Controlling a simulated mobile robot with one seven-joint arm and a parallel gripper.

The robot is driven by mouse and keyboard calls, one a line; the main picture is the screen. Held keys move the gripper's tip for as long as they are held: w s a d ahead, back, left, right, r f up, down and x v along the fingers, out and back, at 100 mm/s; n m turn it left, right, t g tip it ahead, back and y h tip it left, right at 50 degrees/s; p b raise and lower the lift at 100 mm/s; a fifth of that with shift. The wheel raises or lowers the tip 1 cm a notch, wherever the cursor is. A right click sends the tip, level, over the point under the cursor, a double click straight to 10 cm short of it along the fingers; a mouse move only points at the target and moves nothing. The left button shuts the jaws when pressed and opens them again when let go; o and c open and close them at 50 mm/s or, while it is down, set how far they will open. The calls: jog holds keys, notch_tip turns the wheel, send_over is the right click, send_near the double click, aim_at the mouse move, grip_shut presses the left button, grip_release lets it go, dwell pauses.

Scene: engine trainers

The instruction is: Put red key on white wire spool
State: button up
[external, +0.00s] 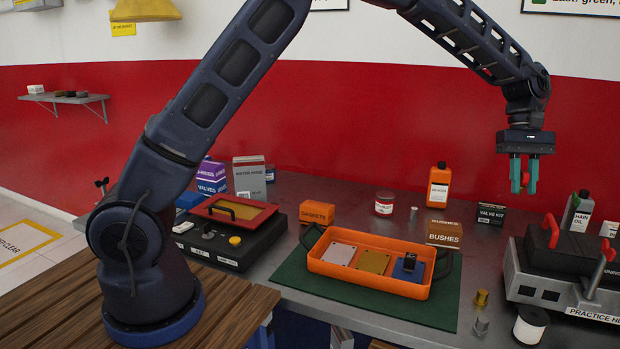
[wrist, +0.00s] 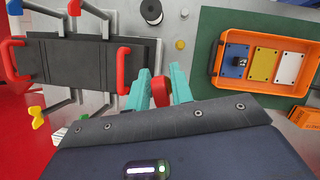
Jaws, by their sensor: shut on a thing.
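The red key (wrist: 162,93) is between the teal fingers of my gripper (wrist: 160,75), which is shut on it. In the external view my gripper (external: 524,187) hangs at the right, well above the bench, with a little of the red key (external: 525,179) showing between the fingers. The white wire spool (external: 530,326), wound with dark wire, stands on the bench at the lower right, below my gripper and apart from it. It also shows at the top of the wrist view (wrist: 151,12). Most of the key is hidden by the fingers.
The dark practice head (external: 565,256) with red handles stands right of the spool. An orange tray (external: 320,266) with coloured plates lies on a green mat. A brass piece (external: 481,298) and a grey cylinder (external: 481,327) stand left of the spool. Bottles and boxes line the back.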

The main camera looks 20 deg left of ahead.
jog(key=s+d+r+m+y, duration=0.1)
jog(key=s+d+m, duration=0.15)
jog(key=s, duration=0.45)
jog(key=s+d+m, duration=0.1)
jog(key=s+d, duration=0.2)
jog(key=s, duration=0.5)
send_near(536, 322)
jog(key=x, duration=0.6)
jog(key=o, duration=0.9)
jog(key=shift+o, duration=0.2)
jog(key=v, duration=1.2)
jog(key=shift+w, duration=0.2)
jog(key=shift+d, duration=0.1)
